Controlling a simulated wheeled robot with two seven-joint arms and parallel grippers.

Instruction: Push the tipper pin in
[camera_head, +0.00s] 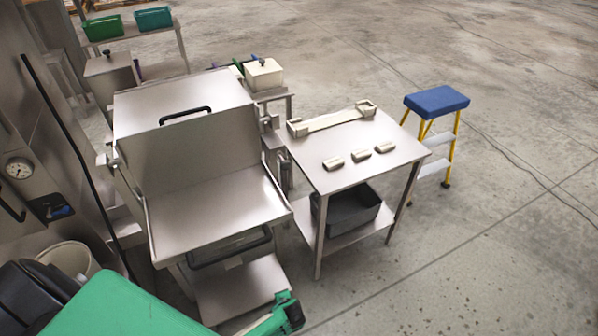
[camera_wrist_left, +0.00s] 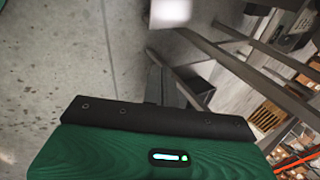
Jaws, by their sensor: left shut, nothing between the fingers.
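The steel tipper (camera_head: 215,205) stands left of centre in the head view, with a raised back panel, a black handle (camera_head: 185,115) on top and a flat sloping tray in front. I cannot make out the pin in either view; small steel fittings (camera_head: 270,125) show at the tipper's right side. My left gripper (camera_wrist_left: 160,85) is shut and empty in the left wrist view, over grey floor and beside steel legs. It touches nothing that I can see. Green parts of my own arm show at the bottom of the head view. My right gripper is not in view.
Right of the tipper stands a steel table (camera_head: 350,155) with several small blocks on top and a dark bin (camera_head: 345,208) below. A blue-topped step stool (camera_head: 437,101) stands beyond it. A gauge panel (camera_head: 20,168) is at the left.

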